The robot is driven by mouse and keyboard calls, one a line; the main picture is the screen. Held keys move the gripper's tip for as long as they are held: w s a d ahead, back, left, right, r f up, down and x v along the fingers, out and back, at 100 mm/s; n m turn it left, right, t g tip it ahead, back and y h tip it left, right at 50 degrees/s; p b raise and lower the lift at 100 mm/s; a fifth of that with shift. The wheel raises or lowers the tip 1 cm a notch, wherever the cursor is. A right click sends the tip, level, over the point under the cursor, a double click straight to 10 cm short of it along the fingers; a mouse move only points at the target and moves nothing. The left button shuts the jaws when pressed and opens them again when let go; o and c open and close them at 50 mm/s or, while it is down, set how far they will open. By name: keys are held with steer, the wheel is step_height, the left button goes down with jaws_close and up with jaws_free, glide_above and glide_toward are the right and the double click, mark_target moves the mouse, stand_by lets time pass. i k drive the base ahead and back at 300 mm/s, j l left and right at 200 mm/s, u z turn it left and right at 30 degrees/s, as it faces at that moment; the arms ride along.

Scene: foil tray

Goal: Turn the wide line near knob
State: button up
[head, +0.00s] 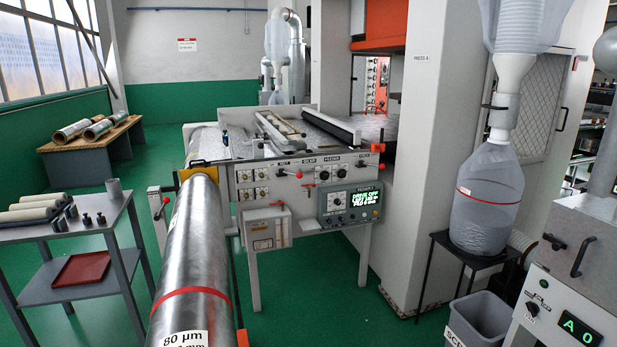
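The feeder machine's grey front panel (300,176) stands in the middle of the head view and carries several small knobs. Below the panel's right end is a control box (348,203) with a lit green display and small knobs. My gripper is not in view.
A large foil roll (192,255) with a red band sticks out toward me, left of the panel. A grey cart (75,235) is at left. At right are a pillar (436,150), a bin (484,318) and a cabinet showing A0 (570,315). Green floor (330,300) is clear ahead.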

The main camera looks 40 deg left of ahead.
mark_target(341, 172)
steer(key=i+j+u, duration=0.15)
steer(key=i+u, duration=0.25)
steer(key=i+j+u, duration=0.1)
steer(key=i+u, duration=0.65)
steer(key=i+j+u, duration=0.35)
steer(key=i, duration=0.4)
steer(key=i+j+u, duration=0.1)
steer(key=i+u, duration=0.25)
steer(key=i, duration=0.4)
steer(key=i+l+u, duration=0.1)
steer(key=i+u, duration=0.25)
steer(key=i, duration=0.45)
steer(key=i+l+u, duration=0.3)
steer(key=i, duration=0.45)
